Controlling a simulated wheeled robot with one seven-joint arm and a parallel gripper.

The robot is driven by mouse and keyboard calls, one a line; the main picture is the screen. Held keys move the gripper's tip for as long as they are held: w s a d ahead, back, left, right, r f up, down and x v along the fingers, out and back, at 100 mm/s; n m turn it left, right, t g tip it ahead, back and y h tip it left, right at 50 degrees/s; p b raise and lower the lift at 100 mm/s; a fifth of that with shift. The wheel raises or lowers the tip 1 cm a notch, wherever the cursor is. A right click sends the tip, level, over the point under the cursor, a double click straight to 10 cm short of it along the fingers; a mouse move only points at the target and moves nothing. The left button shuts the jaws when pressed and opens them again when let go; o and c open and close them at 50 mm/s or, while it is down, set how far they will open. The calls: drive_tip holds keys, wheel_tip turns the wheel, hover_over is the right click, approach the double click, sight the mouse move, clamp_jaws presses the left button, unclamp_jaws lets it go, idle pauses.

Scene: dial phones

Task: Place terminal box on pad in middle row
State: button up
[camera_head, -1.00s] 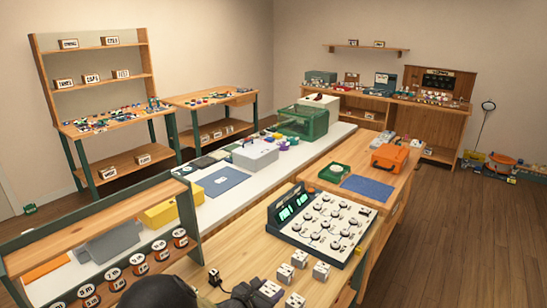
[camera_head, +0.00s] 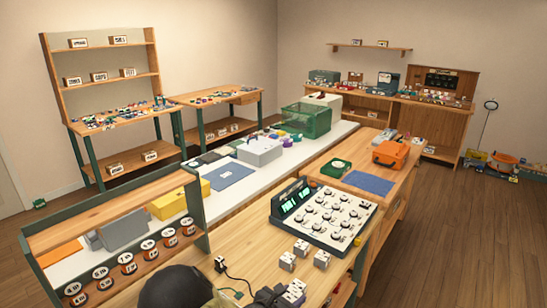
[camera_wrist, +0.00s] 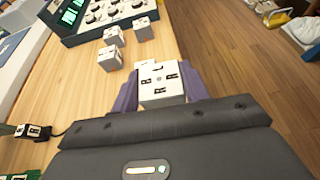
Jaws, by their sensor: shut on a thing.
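My gripper (camera_wrist: 152,95) has purple fingers on either side of a white terminal box (camera_wrist: 162,84) with dark markings, and is shut on it. In the head view my dark gripper (camera_head: 280,297) is at the bottom, with white box faces at its fingers. The dial panel (camera_head: 325,216), white with round dials in rows and a dark green frame, lies farther back on the wooden bench. I cannot tell which spot on it is the middle-row pad. Its near corner also shows in the wrist view (camera_wrist: 108,14). The held box's underside is hidden.
Three similar white boxes (camera_head: 301,248) stand on the bench between gripper and panel. A small plug-like box with a cable (camera_head: 220,264) lies to the left. A rack of labelled round spools (camera_head: 128,262) stands at left. The bench's right edge drops to the floor.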

drive_tip(key=s+d+f+m+g+h, duration=0.1)
drive_tip(key=s+d+f, duration=0.2)
drive_tip(key=d, duration=0.6)
drive_tip(key=s+d+f+m+h, duration=0.1)
drive_tip(key=s+d+f, duration=0.2)
drive_tip(key=d+f, duration=0.2)
drive_tip(key=d, duration=0.3)
drive_tip(key=shift+s+d+f+g, duration=0.15)
drive_tip(key=shift+s+d+g, duration=0.1)
drive_tip(key=shift+d+g, duration=0.15)
drive_tip(key=shift+w, duration=0.1)
drive_tip(key=w+a+f+n+t+y, duration=0.1)
drive_tip(key=a+f+n+t+y, duration=0.4)
drive_tip(key=n+y, duration=0.5)
drive_tip(key=shift+w+a+y, duration=0.35)
drive_tip(key=shift+a+y, duration=0.05)
drive_tip(key=shift+a, duration=0.7)
drive_tip(key=shift+s, duration=0.15)
drive_tip(key=shift+a, duration=0.1)
